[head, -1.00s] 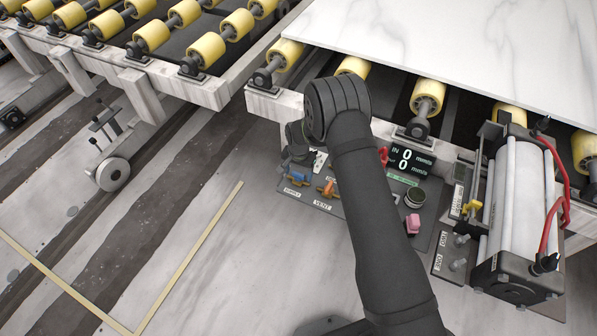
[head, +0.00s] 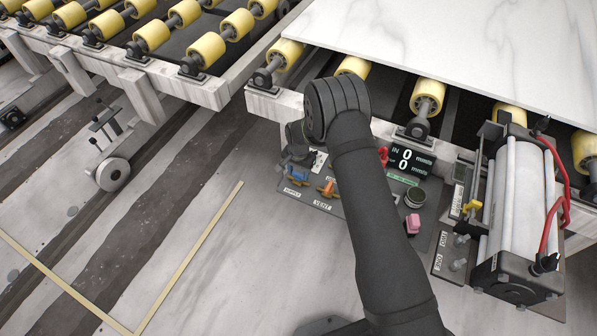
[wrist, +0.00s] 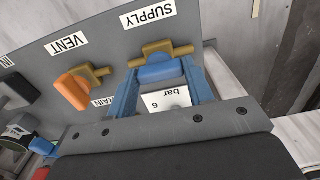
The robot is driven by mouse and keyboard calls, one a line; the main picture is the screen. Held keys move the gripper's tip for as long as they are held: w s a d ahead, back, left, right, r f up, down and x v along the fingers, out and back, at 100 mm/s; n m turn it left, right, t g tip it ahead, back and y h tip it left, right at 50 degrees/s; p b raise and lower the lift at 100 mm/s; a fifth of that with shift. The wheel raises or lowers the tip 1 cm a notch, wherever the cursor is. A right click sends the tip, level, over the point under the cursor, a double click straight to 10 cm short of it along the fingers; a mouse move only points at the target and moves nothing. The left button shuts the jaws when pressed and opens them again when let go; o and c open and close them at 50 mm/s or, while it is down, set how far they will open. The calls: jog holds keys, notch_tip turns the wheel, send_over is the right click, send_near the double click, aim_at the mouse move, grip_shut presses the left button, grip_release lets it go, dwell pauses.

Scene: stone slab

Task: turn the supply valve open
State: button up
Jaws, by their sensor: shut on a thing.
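The supply valve has a blue handle (wrist: 160,72) on a brass body (wrist: 155,53), below the SUPPLY label (wrist: 147,16) in the wrist view. In the head view the blue handle (head: 297,174) shows at the left end of the grey panel. My gripper (wrist: 158,80) has its two blue fingers on either side of the blue handle and is shut on it. In the head view my arm hides much of the panel. A white plate marked "6 bar" (wrist: 166,100) shows between the fingers.
The orange vent valve handle (wrist: 72,92) sits close beside the supply valve. The panel also carries a display (head: 410,160), a black knob (head: 414,197) and a pink switch (head: 412,223). A white slab (head: 450,50) lies on yellow rollers behind.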

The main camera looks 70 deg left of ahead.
aim_at(299, 173)
jog(key=o, duration=1)
jog(key=shift+r, duration=0.1)
notch_tip(299, 173, up, 17)
jog(key=shift+r, duration=0.15)
notch_tip(299, 173, down, 18)
jog(key=shift+r, duration=0.25)
dwell(0.5)
